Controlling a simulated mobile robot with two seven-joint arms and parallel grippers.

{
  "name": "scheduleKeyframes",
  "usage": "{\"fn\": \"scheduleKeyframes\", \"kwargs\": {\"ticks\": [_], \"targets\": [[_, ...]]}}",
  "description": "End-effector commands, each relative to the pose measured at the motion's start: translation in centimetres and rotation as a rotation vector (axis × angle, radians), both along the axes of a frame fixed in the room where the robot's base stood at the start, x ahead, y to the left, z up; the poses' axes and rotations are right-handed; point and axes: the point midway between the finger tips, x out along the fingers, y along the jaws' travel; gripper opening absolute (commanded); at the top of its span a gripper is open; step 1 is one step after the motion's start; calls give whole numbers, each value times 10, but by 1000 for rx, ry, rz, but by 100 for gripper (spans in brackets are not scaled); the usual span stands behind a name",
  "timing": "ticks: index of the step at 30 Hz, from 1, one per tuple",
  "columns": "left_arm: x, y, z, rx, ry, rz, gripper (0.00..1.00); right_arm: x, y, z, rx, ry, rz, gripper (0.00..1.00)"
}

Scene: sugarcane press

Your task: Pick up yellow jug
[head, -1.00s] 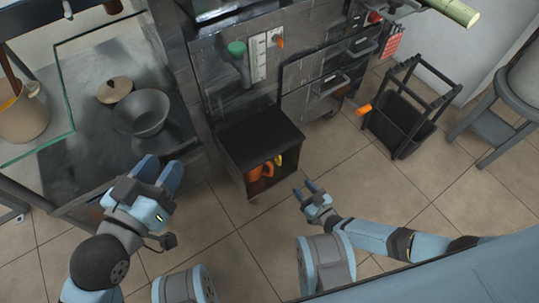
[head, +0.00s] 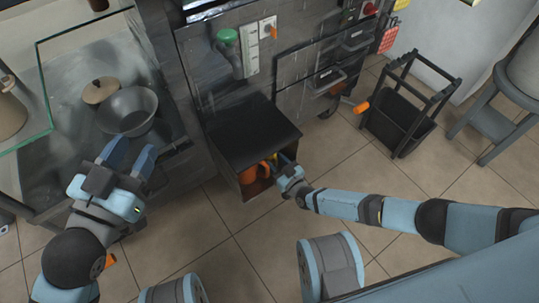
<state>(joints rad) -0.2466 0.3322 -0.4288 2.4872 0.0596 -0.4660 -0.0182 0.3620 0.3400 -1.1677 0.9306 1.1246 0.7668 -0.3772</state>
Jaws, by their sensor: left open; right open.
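The yellow jug (head: 273,159) shows only as a small yellow patch inside the open-fronted black cabinet (head: 252,128), mostly hidden by my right gripper and the cabinet top. An orange jug (head: 251,175) stands to its left in the same opening. My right gripper (head: 283,163) is open at the right side of the cabinet opening, its fingers reaching in by the yellow jug. I cannot tell whether they touch it or are around it. My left gripper (head: 128,157) is open and empty, over the front of the metal counter at left.
A grey bowl (head: 127,111) and a lidded tan pot (head: 100,90) sit on the metal counter behind a glass panel. A black cart (head: 397,120) and a grey stool (head: 490,124) stand at right. The tiled floor before the cabinet is partly clear.

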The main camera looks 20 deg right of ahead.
Motion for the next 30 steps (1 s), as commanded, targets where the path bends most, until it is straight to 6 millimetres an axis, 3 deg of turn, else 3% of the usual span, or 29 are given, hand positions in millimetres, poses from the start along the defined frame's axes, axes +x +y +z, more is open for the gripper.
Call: {"fn": "scheduleKeyframes", "kwargs": {"ticks": [9, 15, 30], "targets": [[0, 2, 8, 16, -42, -6, 43, 5, 2, 0, 0, 1, 1, 41], [-1, 2, 7, 13, -34, -4, 43, 5, 2, 0, 0, 1, 1, 0], [1, 0, 12, -9, -5, -3, 43, 2, 1, 8, 1, 3, 0, 0]]}}
